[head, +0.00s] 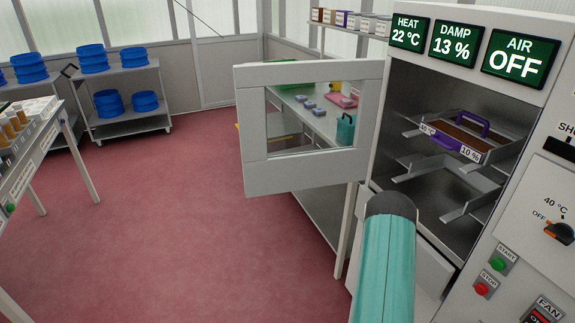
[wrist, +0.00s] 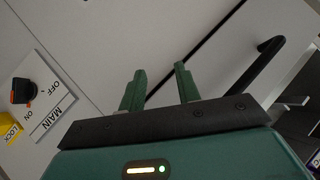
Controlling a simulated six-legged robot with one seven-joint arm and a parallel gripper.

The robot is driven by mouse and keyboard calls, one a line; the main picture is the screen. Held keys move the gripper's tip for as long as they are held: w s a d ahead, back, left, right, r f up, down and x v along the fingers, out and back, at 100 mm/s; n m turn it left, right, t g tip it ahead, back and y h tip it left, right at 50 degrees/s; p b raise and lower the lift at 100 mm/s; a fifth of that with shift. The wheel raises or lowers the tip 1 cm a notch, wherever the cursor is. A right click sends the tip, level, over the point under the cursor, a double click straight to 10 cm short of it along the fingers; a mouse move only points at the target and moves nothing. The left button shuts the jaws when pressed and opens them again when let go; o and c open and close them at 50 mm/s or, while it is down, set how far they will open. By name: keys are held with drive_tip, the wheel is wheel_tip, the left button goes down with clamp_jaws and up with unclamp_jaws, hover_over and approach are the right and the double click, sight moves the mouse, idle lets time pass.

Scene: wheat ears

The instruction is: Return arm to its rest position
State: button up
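My arm shows in the head view as a teal link with a dark grey end, in front of the open dryer cabinet (head: 430,110). My gripper is hidden in the head view. In the wrist view my gripper (wrist: 160,88) has two green fingers standing apart with nothing between them. Behind the fingers is a pale panel with a dark seam and a black bar handle (wrist: 257,65). The cabinet door (head: 256,170), with its window, stands open to the left. A purple-handled tray (head: 440,138) sits on an upper rack inside the cabinet.
A MAIN switch (wrist: 24,91) and a yellow LOCK tag (wrist: 11,130) are at the left of the wrist view. Start and stop buttons (head: 482,289) are on the cabinet front. A bench (head: 312,118) stands behind the door. Red floor (head: 170,230) is clear to the left.

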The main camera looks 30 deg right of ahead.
drive_tip(key=w+a+r+n+t+y, duration=0.1)
drive_tip(key=w+a+r+n+y, duration=0.1)
drive_tip(key=w+a+r, duration=0.45)
drive_tip(key=w+a+r+n+y, duration=0.1)
drive_tip(key=w+a+r+n, duration=0.2)
drive_tip(key=r, duration=0.6)
drive_tip(key=w+a+r+n+t+y, duration=0.1)
drive_tip(key=w+a+r+y, duration=0.1)
drive_tip(key=w+a+r, duration=0.4)
drive_tip(key=a+r+n+y, duration=0.2)
drive_tip(key=a+r+n, duration=0.2)
drive_tip(key=a+r, duration=0.45)
drive_tip(key=s+a+r+n+y, duration=0.2)
drive_tip(key=s+a+r+n, duration=0.35)
drive_tip(key=a+r, duration=0.75)
drive_tip(key=s+a+r+n+g+y, duration=0.1)
drive_tip(key=s+a+r+n, duration=0.1)
drive_tip(key=s+a, duration=0.3)
drive_tip(key=s+a+r+n+g, duration=0.1)
drive_tip(key=s+a, duration=0.4)
drive_tip(key=s, duration=0.6)
drive_tip(key=shift+a+r+n+y, duration=0.4)
drive_tip(key=shift+r+n, duration=0.05)
drive_tip(key=shift+n, duration=0.8)
drive_tip(key=shift+d, duration=0.2)
